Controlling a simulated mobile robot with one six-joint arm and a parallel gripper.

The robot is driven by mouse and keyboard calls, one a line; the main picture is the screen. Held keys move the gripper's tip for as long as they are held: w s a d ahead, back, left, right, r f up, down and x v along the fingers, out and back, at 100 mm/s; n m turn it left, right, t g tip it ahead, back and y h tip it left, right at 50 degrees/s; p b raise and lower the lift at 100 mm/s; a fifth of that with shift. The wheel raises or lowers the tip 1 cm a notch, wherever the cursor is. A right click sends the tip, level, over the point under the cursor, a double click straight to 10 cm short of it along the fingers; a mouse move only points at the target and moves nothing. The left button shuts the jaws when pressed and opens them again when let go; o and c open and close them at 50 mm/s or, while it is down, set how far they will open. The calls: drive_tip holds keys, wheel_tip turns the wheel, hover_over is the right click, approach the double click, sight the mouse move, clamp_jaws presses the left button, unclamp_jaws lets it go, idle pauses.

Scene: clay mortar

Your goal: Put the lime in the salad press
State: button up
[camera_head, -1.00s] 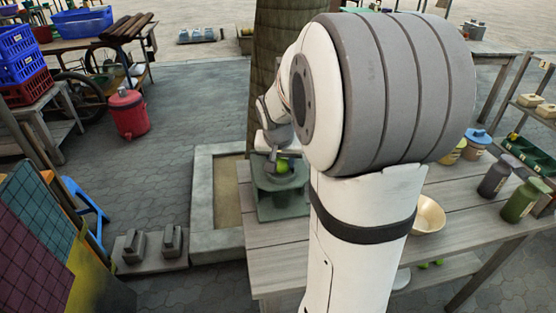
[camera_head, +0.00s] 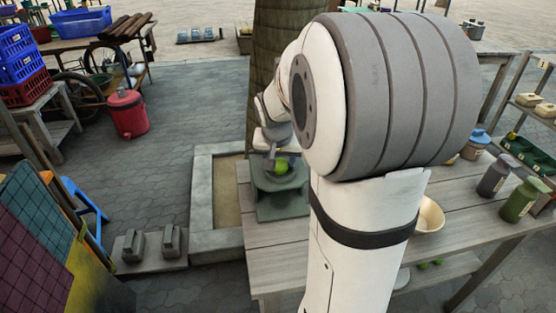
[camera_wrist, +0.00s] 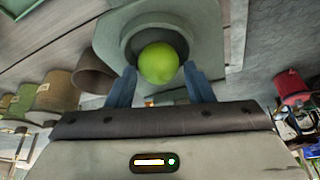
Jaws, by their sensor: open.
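The bright green lime (camera_head: 282,166) sits at the mouth of the grey-green salad press (camera_head: 283,208), a mortar-like bowl on a square base at the table's left end. In the wrist view the lime (camera_wrist: 158,63) lies within the round bowl of the press (camera_wrist: 212,40), overlapping its rim in the picture. My gripper (camera_wrist: 161,84) is open, with one blue-grey finger on each side below the lime and gaps beside it. In the head view my gripper (camera_head: 271,155) is small and partly hidden beside the lime. How deep the lime sits is unclear.
The wooden table (camera_head: 275,256) has clear boards in front of the press. A cream bowl (camera_head: 430,214), a grey jar (camera_head: 495,175) and a green jar (camera_head: 522,199) stand to the right. A tree trunk (camera_head: 277,50) rises behind the press. My arm hides the table's middle.

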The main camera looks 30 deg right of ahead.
drive_tip(key=v, duration=1.1)
drive_tip(key=s+a+f+n+y, duration=0.1)
drive_tip(key=s+a+f+n, duration=0.2)
drive_tip(key=s+a, duration=0.3)
drive_tip(key=s+a+f+n+g+y, duration=0.1)
drive_tip(key=s+a+f+n, duration=0.2)
drive_tip(key=s, duration=0.6)
drive_tip(key=a+f+p, duration=0.1)
drive_tip(key=a+f, duration=0.1)
drive_tip(key=a, duration=0.1)
drive_tip(key=shift+s+a+n, duration=0.15)
drive_tip(key=shift+a+n, duration=0.1)
drive_tip(key=shift+n, duration=0.15)
